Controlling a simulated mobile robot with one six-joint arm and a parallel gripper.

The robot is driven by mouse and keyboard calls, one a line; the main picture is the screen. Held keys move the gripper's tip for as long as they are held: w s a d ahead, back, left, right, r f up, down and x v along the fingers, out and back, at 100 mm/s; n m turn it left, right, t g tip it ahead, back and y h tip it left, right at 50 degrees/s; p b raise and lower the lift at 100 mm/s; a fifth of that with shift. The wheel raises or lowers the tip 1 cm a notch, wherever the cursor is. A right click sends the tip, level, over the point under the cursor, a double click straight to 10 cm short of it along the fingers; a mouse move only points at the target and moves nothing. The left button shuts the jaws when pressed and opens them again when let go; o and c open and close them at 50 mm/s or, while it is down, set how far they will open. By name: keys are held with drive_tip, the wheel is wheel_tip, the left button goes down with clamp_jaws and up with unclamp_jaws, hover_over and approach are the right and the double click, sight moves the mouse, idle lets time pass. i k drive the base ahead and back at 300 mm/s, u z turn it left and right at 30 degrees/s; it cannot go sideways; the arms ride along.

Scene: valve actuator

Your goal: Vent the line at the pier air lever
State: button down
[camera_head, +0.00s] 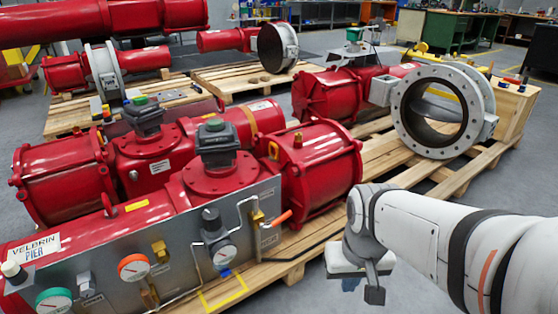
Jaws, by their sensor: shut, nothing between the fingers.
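An orange-handled lever (281,217) sits on a brass valve (257,217) at the right end of the grey panel (110,270). The handle points to the right and slightly up. The panel is on the front red actuator (213,180), whose left end carries a label reading "VELBRIN PIER" (36,248). My gripper (375,293) is at the lower right, in front of the pallet and apart from the lever, to its right and lower in the picture. It is shut and empty. Its fingertips are small and dark.
Gauges with orange (133,267) and green (54,301) rims, and another gauge (224,253), are on the panel. Thin bent tubing (240,215) runs close to the lever. A flanged ring valve (437,112) stands on the pallet (390,170) behind my arm. Grey floor is open around my gripper.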

sight(263, 226)
drive_tip(key=i, duration=1)
drive_tip(key=z, duration=0.05)
